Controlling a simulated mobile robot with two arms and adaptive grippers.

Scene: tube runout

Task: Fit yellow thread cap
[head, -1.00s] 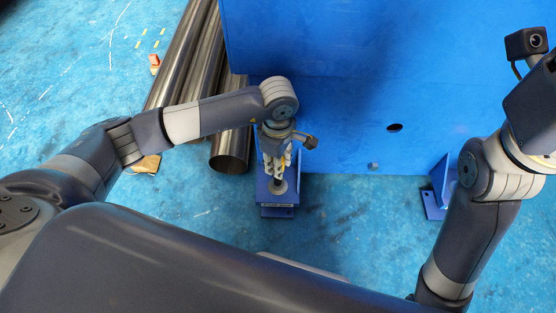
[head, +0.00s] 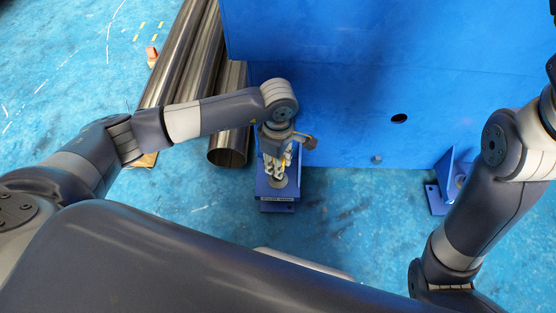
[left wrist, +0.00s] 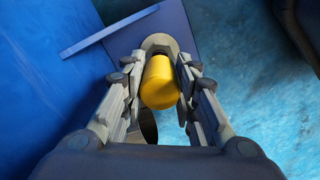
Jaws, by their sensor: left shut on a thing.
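The yellow thread cap (left wrist: 160,82) sits between the two fingers of my left gripper (left wrist: 161,72), which is shut on it. In the head view only a little yellow shows between the fingers of the left gripper (head: 276,162). The gripper points down over a blue bracket (head: 277,206) at the foot of the blue wall. A grey round end (left wrist: 158,42) shows just beyond the cap, almost in line with it. The cap hides part of it, so I cannot tell whether they touch. My right gripper is out of view.
Long steel tubes (head: 230,140) lie left of the bracket, close to my left arm. A large blue wall (head: 340,110) rises behind. A second blue bracket (head: 440,190) stands at the right near my right arm. The blue floor between the brackets is clear.

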